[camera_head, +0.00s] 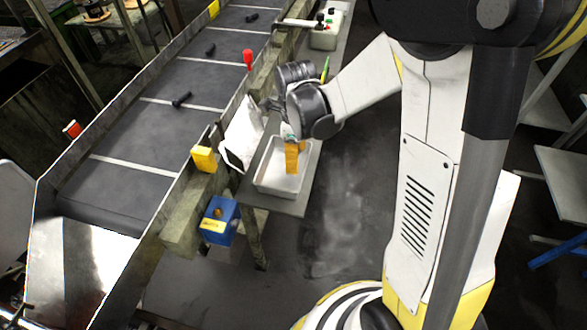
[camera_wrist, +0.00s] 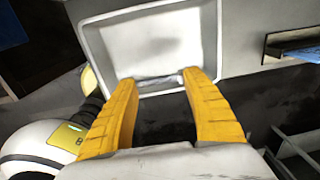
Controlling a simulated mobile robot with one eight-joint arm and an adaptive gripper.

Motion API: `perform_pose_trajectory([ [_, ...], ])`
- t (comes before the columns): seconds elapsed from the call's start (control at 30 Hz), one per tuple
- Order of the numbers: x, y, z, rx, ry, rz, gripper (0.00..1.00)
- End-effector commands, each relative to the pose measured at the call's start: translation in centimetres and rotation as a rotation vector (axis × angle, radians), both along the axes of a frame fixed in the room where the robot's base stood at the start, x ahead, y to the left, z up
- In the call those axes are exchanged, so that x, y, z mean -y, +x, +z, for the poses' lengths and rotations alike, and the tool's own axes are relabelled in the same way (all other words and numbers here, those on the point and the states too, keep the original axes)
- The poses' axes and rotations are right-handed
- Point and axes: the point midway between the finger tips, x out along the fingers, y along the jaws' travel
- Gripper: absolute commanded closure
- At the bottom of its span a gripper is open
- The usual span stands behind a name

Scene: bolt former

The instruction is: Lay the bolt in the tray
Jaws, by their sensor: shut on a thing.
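The white tray (camera_head: 262,183) stands on a narrow grey side table beside the conveyor; in the wrist view its wall (camera_wrist: 93,52) frames a bare floor with a faint shadow. My gripper (camera_head: 291,172) has yellow fingers pointing down over the right part of the tray in the head view. In the wrist view my gripper (camera_wrist: 161,80) has its fingertips apart at the tray's near edge. A short grey piece, seemingly the bolt (camera_wrist: 159,82), spans between the fingertips, so the gripper is shut on it. The fingers hide the bolt in the head view.
The conveyor (camera_head: 120,145) at the left carries several dark bolts (camera_head: 181,99). A white panel (camera_head: 242,133) stands close behind the tray. A blue box (camera_head: 219,221) hangs below. A white canister (camera_head: 326,32) stands farther back on the side table. Open floor (camera_head: 345,220) lies right of the tray.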

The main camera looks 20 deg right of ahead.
Motion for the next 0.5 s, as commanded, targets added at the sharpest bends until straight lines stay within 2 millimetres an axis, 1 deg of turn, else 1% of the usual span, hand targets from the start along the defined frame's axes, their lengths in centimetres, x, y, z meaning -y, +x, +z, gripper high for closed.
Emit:
perform_pose_trajectory([
  [0.03,-0.3,0.3,-0.3,0.000,0.000,0.001,0.78],
  [0.17,-0.5,0.5,-1.0,0.000,0.000,0.000,0.78],
  [0.33,-0.5,0.5,-3.6,0.000,0.000,0.000,0.78],
  [0.4,-0.5,0.5,-4.4,0.000,0.000,0.000,0.78],
  [0.5,-0.4,0.5,-4.5,0.000,0.000,0.000,0.78],
])
